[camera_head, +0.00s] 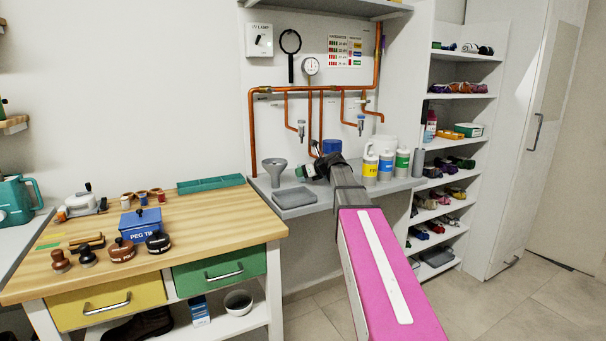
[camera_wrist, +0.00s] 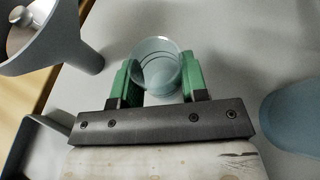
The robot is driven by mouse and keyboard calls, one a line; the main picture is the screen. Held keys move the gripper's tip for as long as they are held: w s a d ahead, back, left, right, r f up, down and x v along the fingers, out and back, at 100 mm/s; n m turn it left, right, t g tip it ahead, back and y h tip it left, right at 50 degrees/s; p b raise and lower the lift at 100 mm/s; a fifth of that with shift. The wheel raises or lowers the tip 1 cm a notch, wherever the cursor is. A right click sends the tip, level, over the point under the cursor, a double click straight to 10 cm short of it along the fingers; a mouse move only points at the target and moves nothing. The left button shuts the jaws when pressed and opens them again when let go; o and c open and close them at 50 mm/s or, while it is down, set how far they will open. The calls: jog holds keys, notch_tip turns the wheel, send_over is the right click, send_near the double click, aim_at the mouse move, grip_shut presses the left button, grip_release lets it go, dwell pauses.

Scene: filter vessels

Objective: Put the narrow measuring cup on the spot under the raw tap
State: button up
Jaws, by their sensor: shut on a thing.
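My gripper (camera_wrist: 159,64) is shut on a clear, round measuring cup (camera_wrist: 160,80), with a green finger on each side of it. In the wrist view I look down into the cup; it looks empty, with grey surface around it. In the head view my gripper (camera_head: 306,172) is low over the grey counter, and the cup cannot be made out. Whether its base touches the counter is unclear. Two small taps, a left tap (camera_head: 301,128) and a right tap (camera_head: 361,123), hang from copper pipes above the counter. I cannot read which is raw.
A grey funnel (camera_head: 275,170) stands left of my gripper, close by in the wrist view (camera_wrist: 70,50). A grey tray (camera_head: 295,198) lies at the counter's front left. Yellow (camera_head: 370,166), blue (camera_head: 385,166) and green-banded (camera_head: 402,162) containers stand to the right.

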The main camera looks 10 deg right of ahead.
jog(key=shift+w+f, duration=0.2)
jog(key=shift+f, duration=0.1)
jog(key=shift+f, duration=0.1)
jog(key=o, duration=0.9)
jog(key=shift+s, duration=0.1)
jog(key=v, duration=1.2)
jog(key=shift+a, duration=0.15)
